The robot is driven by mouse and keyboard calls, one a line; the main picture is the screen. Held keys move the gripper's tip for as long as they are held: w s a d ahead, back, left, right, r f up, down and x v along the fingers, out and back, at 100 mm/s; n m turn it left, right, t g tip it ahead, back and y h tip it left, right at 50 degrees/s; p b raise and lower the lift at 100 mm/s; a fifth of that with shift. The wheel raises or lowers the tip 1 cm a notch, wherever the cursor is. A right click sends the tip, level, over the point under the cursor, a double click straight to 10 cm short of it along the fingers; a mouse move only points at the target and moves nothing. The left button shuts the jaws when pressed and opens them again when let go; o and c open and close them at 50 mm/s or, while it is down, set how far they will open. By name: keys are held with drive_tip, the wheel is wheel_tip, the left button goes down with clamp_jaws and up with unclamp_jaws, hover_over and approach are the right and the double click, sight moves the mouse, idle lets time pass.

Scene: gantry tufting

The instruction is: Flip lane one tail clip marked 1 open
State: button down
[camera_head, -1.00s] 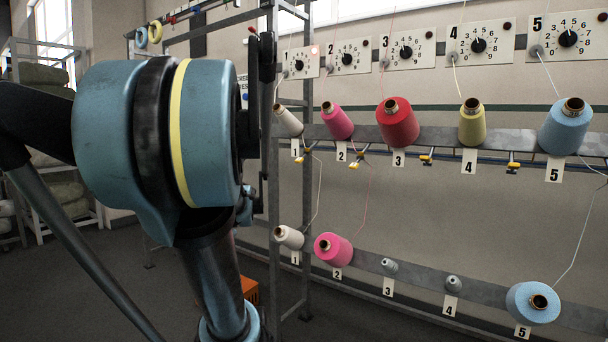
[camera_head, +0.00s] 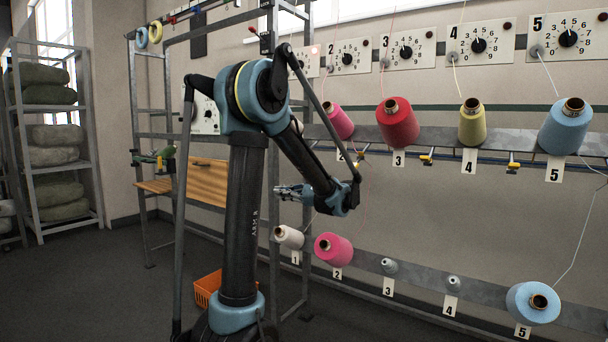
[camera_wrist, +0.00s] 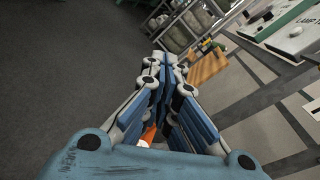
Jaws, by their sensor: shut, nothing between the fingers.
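The upper lane one place on the rail, with its tail clip, is hidden behind my arm in the head view. Yellow-and-dark clips show under the rail in other lanes, at lane three (camera_head: 427,157) and lane four (camera_head: 513,163); another (camera_head: 357,160) is near lane two. My gripper (camera_head: 280,190) is in front of the left end of the rack, above the lower white cone (camera_head: 289,237), pointing left. In the wrist view my gripper (camera_wrist: 164,60) has its fingertips together with nothing between them.
Upper cones in pink (camera_head: 338,122), red (camera_head: 398,125), yellow (camera_head: 472,123) and blue (camera_head: 566,127) line the rail. An orange crate (camera_head: 207,288) sits on the floor beside my base. Shelves with bales (camera_head: 55,150) stand at left. Open floor lies at left.

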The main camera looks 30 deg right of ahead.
drive_tip(key=s+d+m+t, duration=0.1)
drive_tip(key=s+d+t, duration=0.1)
drive_tip(key=s+d, duration=0.2)
drive_tip(key=s+d+r+m+t, duration=0.1)
drive_tip(key=s+d, duration=0.4)
drive_tip(key=d, duration=0.6)
drive_tip(key=shift+s+d+r+m+t+h, duration=0.25)
drive_tip(key=shift+r+m+t+h, duration=0.05)
drive_tip(key=shift+m+t, duration=0.45)
drive_tip(key=w+a+r, duration=0.6)
drive_tip(key=w, duration=0.2)
